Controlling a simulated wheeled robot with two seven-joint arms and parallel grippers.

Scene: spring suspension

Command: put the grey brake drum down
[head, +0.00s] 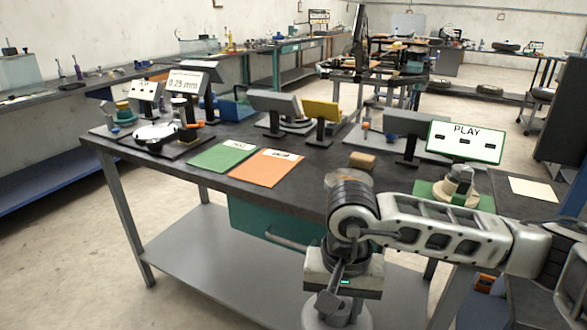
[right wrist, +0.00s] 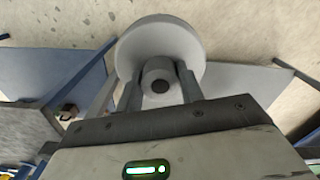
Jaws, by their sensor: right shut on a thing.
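My right gripper (head: 338,288) reaches in from the right in the head view and points down, in front of the workbench's near edge. It is shut on the grey brake drum (head: 340,314), which shows at the bottom of the head view, partly covered by the gripper. In the right wrist view, the drum (right wrist: 160,38) is a round pale grey disc with a raised hub, and the fingers (right wrist: 159,92) close on the hub from both sides. The drum appears clear of any surface. My left gripper is not in view.
A teal drawer (head: 262,221) and a grey lower shelf (head: 220,260) are underneath. Bare tabletop lies around the sheets.

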